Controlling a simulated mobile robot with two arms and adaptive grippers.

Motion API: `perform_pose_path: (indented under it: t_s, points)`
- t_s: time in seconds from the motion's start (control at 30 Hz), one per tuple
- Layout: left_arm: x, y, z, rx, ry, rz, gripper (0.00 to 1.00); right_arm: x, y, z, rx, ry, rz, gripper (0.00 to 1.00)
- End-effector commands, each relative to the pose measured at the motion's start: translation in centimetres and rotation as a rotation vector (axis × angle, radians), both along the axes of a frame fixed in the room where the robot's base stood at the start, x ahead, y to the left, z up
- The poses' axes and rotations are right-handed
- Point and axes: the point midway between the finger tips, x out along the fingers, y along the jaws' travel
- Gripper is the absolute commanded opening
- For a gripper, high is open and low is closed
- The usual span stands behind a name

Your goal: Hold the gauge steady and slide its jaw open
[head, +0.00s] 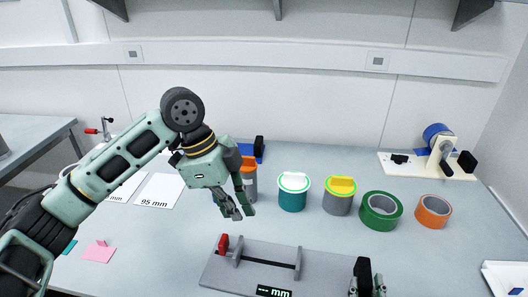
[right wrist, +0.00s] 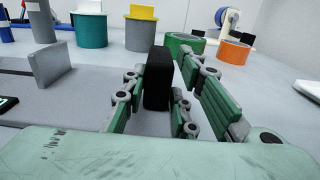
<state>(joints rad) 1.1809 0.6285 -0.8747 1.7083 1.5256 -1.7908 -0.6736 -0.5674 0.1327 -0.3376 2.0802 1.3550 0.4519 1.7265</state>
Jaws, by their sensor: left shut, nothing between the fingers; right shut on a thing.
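The gauge (head: 220,270) is a grey plate with a dark slot, upright grey jaws and a display reading "mm". A red grip (head: 223,244) stands at its left end and a black grip (head: 362,268) at its right end. My left gripper (head: 238,214) is shut and empty, in the air above and behind the red grip, apart from it. My right gripper (head: 367,287) is shut on the black grip, which shows upright between its fingers in the right wrist view (right wrist: 157,78). The bottom of the display is near the head view's edge.
Behind the gauge stand an orange-topped container (head: 248,163), a teal tub (head: 292,198), a yellow-lidded tub (head: 338,203), green tape (head: 380,212) and orange tape (head: 433,212). A tape dispenser (head: 428,168) is at back right. Cards, one marked "95 mm" (head: 158,190), lie left.

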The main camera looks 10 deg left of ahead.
Motion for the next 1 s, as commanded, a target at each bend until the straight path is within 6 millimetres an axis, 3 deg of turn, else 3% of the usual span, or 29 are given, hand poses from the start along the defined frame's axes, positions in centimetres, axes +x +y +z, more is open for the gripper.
perform_pose_path:
  t_s: [0.13, 0.17, 0.4, 0.77, 1.0]
  points:
    - [0.0, 0.0, 0.0, 0.0, -0.001, 0.0, 0.0, -0.1, 0.2, -0.5, 0.01, 0.01, 0.006, 0.0]
    - [0.0, 0.0, 0.0, 0.0, -0.001, 0.0, 0.0, -0.1, 0.3, -0.5, 0.01, 0.011, 0.006, 0.29]
    - [0.0, 0.0, 0.0, 0.0, -0.001, 0.0, 0.0, -0.1, 0.2, -0.3, 0.005, 0.006, 0.004, 0.48]
    - [0.0, 0.0, 0.0, 0.0, -0.001, 0.0, 0.0, -0.6, 0.2, -0.2, 0.002, 0.004, 0.004, 0.48]
    - [0.0, 0.0, 0.0, -0.001, -0.001, -0.001, 0.0, -4.8, 0.6, -0.3, 0.002, 0.008, 0.007, 0.48]
